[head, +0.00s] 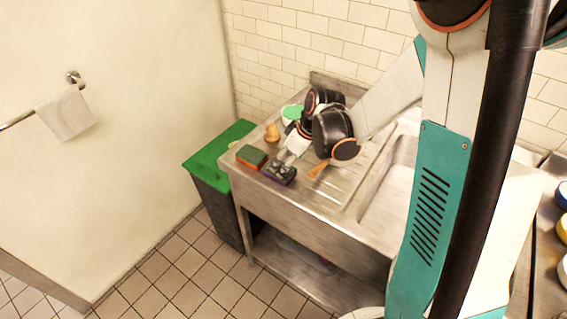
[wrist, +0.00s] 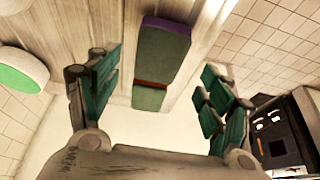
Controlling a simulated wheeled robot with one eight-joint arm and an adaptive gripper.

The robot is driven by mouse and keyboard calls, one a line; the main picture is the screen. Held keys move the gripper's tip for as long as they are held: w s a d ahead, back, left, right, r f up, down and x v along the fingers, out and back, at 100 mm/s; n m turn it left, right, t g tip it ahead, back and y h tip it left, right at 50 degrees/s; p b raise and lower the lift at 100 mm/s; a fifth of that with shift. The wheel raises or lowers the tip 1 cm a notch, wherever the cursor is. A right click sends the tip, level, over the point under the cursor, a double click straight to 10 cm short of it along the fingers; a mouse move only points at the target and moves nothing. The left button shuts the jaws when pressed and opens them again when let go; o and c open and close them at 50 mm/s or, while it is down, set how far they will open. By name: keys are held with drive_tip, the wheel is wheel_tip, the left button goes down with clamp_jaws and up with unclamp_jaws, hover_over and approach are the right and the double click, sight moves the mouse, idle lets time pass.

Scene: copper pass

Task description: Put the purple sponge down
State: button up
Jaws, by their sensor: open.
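The purple sponge (head: 280,176) lies on the metal drainboard near its front left edge, partly hidden by my gripper's fingers in the head view. In the wrist view the purple sponge (wrist: 162,58) shows a purple end and a grey-green face, in the space between the spread fingers. My gripper (head: 286,163) is open at the sponge, and in the wrist view (wrist: 162,75) neither finger visibly presses on it. I cannot tell the exact gap.
An orange and green sponge (head: 251,156) lies just left of the purple one. A tan object (head: 272,133) and a green-and-white round item (head: 291,113) stand behind. A wooden handle (head: 318,168) lies to the right, before the sink basin (head: 385,190). A green-lidded bin (head: 205,158) stands left.

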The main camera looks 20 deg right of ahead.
drive_tip(key=p+v, duration=0.1)
drive_tip(key=v, duration=0.5)
drive_tip(key=shift+r, duration=0.35)
drive_tip(key=shift+d, duration=0.1)
drive_tip(key=shift+s, duration=0.1)
drive_tip(key=s+a+r+m+t+h+b, duration=0.1)
drive_tip(key=s+r+m, duration=0.2)
drive_tip(key=s, duration=0.6)
drive_tip(key=s+a+r+m+t+h+b, duration=0.1)
drive_tip(key=s+r+m, duration=0.3)
drive_tip(key=s, duration=0.5)
drive_tip(key=shift+s+a+r+t+h+b, duration=0.2)
drive_tip(key=shift+a+r+t+h+b, duration=0.2)
drive_tip(key=shift+a+r+t+b, duration=0.45)
drive_tip(key=shift+o, duration=0.6)
drive_tip(key=shift+d, duration=0.15)
